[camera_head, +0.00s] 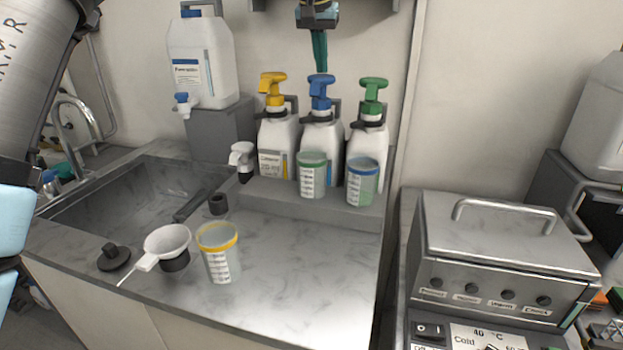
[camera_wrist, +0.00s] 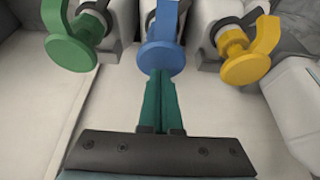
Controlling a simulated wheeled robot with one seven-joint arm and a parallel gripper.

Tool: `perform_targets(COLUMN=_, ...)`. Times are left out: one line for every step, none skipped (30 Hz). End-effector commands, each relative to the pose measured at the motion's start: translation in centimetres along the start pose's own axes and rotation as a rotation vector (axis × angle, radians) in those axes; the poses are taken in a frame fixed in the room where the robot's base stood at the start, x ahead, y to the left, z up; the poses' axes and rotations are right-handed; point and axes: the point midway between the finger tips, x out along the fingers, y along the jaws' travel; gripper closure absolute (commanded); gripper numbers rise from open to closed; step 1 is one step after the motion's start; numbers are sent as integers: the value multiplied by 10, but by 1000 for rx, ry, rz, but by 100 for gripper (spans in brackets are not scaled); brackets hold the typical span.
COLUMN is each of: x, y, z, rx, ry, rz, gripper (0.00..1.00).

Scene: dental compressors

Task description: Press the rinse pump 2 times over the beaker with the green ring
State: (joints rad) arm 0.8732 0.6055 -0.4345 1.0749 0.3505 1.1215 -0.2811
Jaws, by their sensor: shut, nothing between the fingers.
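Three white pump bottles stand on a ledge by the wall, with a yellow pump head (camera_head: 272,88), a blue pump head (camera_head: 320,90) and a green pump head (camera_head: 373,95). I cannot read which is the rinse pump. The beaker with the green ring (camera_head: 312,176) stands in front of the blue-headed bottle, below its pump head. My gripper (camera_head: 320,70) is shut and empty, pointing down just above the blue pump head. In the wrist view its teal fingertips (camera_wrist: 161,73) lie against the blue head's (camera_wrist: 162,58) edge; I cannot tell whether they touch.
A beaker with a blue ring (camera_head: 362,182) stands before the green-headed bottle. A beaker with a yellow ring (camera_head: 218,252) and a white strainer (camera_head: 166,243) are on the counter (camera_head: 300,285). A sink (camera_head: 130,215) lies left, a metal unit (camera_head: 500,255) right.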

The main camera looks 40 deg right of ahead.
Motion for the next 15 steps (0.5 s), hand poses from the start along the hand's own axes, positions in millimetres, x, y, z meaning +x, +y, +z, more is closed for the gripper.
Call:
perform_targets(x=3, y=0, z=1, rx=0, ry=0, rz=0, gripper=100)
perform_targets(x=4, y=0, z=2, rx=0, ry=0, rz=0, gripper=100)
perform_targets(x=5, y=0, z=2, rx=0, ry=-1, rz=0, gripper=100)
perform_targets(x=6, y=0, z=3, rx=0, ry=-1, rz=0, gripper=100)
perform_targets(x=7, y=0, z=3, rx=0, ry=-1, rz=0, gripper=100)
perform_targets(x=8, y=0, z=4, rx=0, ry=-1, rz=0, gripper=100)
perform_targets(x=9, y=0, z=4, rx=0, ry=-2, rz=0, gripper=100)
perform_targets(x=10, y=0, z=5, rx=0, ry=-2, rz=0, gripper=100)
perform_targets(x=12, y=0, z=5, rx=0, ry=-2, rz=0, gripper=100)
perform_targets(x=13, y=0, z=6, rx=0, ry=-3, rz=0, gripper=100)
perform_targets(x=14, y=0, z=6, rx=0, ry=-3, rz=-1, gripper=100)
perform_targets(x=15, y=0, z=7, rx=0, ry=-3, rz=-1, gripper=100)
perform_targets(x=16, y=0, z=7, rx=0, ry=-3, rz=-1, gripper=100)
perform_targets(x=17, y=0, z=8, rx=0, ry=-3, rz=-1, gripper=100)
perform_targets(x=18, y=0, z=8, rx=0, ry=-3, rz=-1, gripper=100)
